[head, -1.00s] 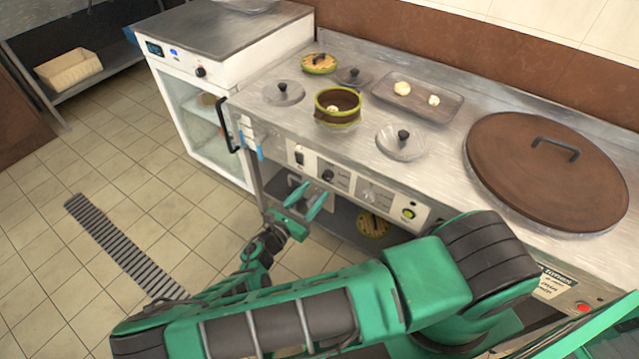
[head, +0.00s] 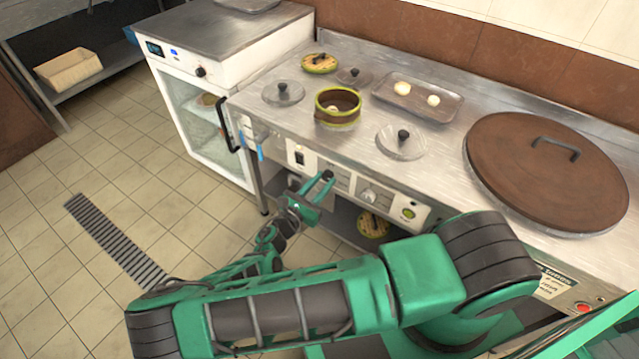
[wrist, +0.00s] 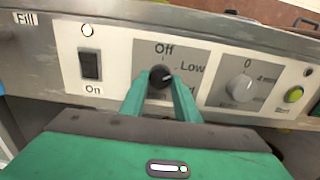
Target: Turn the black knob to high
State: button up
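The black knob (wrist: 160,76) is on the front panel of the steel counter, between the "Off" label above it and the "Low" label to its right. The label at its lower right is mostly covered by a finger. My gripper (wrist: 161,82) is at the knob, with one green finger on each side and the fingertips against its sides; it looks shut on the knob. Its exact pointer direction is hard to read. In the head view my gripper (head: 326,181) reaches the panel from the front and largely hides the knob.
A black rocker switch (wrist: 90,65) marked "On" is left of the knob. A grey knob (wrist: 241,88) and a green button (wrist: 293,94) are to the right. A pot (head: 337,107), lids and a tray (head: 440,105) stand on the counter above.

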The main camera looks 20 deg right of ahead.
jog(key=shift+a, duration=0.25)
jog(key=shift+d, duration=0.3)
jog(key=shift+m, duration=0.9)
jog(key=m, duration=0.4)
jog(key=shift+r, duration=0.1)
jog(key=m, duration=0.5)
jog(key=shift+d, duration=0.1)
jog(key=m, duration=0.6)
jog(key=shift+m, duration=0.4)
jog(key=m, duration=0.6)
jog(key=shift+s, duration=0.1)
jog(key=shift+m, duration=0.3)
